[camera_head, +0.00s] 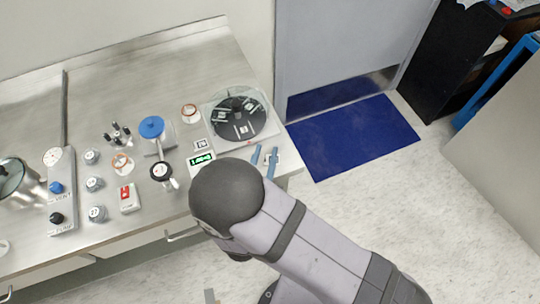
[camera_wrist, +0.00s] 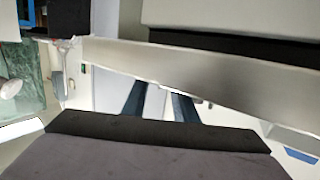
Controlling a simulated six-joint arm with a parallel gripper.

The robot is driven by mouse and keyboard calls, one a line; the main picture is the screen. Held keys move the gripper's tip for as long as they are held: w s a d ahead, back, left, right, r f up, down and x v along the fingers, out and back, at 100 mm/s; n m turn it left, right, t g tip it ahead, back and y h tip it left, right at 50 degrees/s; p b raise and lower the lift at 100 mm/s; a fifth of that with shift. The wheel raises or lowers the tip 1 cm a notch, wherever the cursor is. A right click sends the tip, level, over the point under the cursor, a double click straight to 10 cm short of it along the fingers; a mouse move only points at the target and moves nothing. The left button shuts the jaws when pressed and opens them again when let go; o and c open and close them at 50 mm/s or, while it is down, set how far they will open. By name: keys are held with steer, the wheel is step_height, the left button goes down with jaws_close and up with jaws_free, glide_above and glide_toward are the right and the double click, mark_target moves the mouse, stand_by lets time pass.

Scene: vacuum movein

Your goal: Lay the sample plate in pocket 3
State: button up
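The dark round carousel (camera_head: 257,123) sits on a pale square base at the back right of the bench in the head view. It holds several pale pieces; I cannot read which pocket is 3. A small pale tile with dark marks (camera_head: 201,145) lies left of it; I cannot tell whether this is the sample plate. My gripper (camera_head: 263,157) shows as two blue fingers standing apart, right of my arm and near the bench's right front. In the wrist view, two dark blue fingers (camera_wrist: 160,102) also stand apart, with nothing visible between them. My arm hides part of the bench front.
A green-lit display (camera_head: 202,159), a blue-lidded vessel (camera_head: 152,127), a black-topped jug (camera_head: 161,171) and a red-and-white switch box (camera_head: 129,198) stand left of my arm. Several small numbered parts stand farther left, beside a valve panel (camera_head: 61,190). A blue mat (camera_head: 352,135) lies on the floor.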

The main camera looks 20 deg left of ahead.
mark_target(265, 155)
steer(key=shift+w, duration=0.1)
jaws_close()
steer(key=shift+r, duration=0.1)
stand_by(0.3)
steer(key=shift+r, duration=4.85)
